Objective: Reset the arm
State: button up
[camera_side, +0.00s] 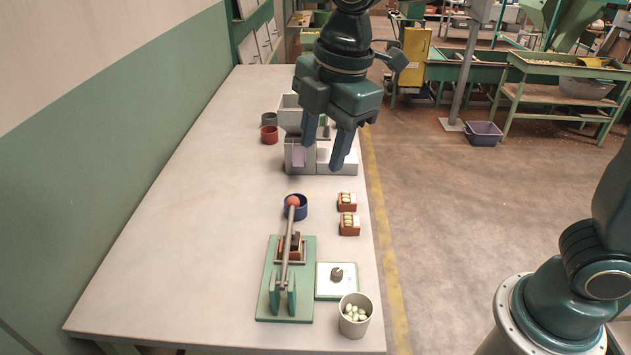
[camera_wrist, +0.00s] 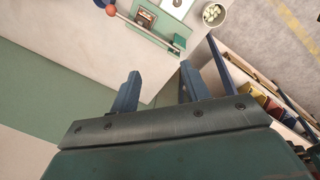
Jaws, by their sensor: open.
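My gripper (camera_side: 327,148) hangs high above the far part of the table (camera_side: 180,240) in the side view, fingers pointing down. Its two blue fingers are apart with nothing between them. In the wrist view the open fingers (camera_wrist: 160,92) show over the table edge, also empty. My gripper is clear of the objects below it and partly hides the grey hoppers (camera_side: 300,155) in the side view.
A green lever press (camera_side: 270,300) with a red-knobbed handle stands at the near end. Beside it are a white plate (camera_side: 325,285), a cup of pale nuts (camera_side: 355,325), a blue bowl (camera_side: 300,211) and two small orange boxes (camera_side: 348,226). The table's left side is bare.

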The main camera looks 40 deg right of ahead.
jog(key=s+d+m+t, duration=0.3)
jog(key=s+d+m, duration=1.4)
jog(key=shift+s+f+m+t+h, duration=0.3)
jog(key=shift+s+f+h, duration=0.05)
jog(key=shift+h, duration=0.05)
